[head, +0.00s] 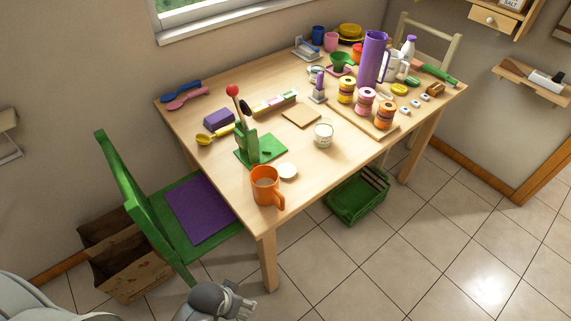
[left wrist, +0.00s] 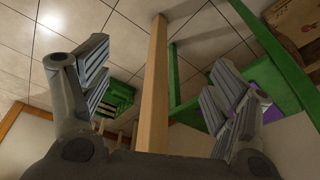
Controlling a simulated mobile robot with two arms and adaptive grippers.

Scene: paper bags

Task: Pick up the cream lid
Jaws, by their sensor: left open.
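The cream lid (head: 288,171) is a small pale disc lying flat on the wooden table (head: 237,180), just right of and behind the orange mug (head: 266,187). A small pale jar (head: 323,136) stands farther back and to the right. My left gripper (head: 232,300) is below the table's front edge in the head view, well apart from the lid. In the left wrist view my left gripper (left wrist: 160,72) has its fingers spread wide, with nothing held between them. The lid does not show in that view. My right gripper is not in view.
A green chair (head: 133,190) with a purple seat pad stands at the table's left front. Paper bags (head: 120,255) are on the floor behind it. A green crate (head: 355,200) is under the table.

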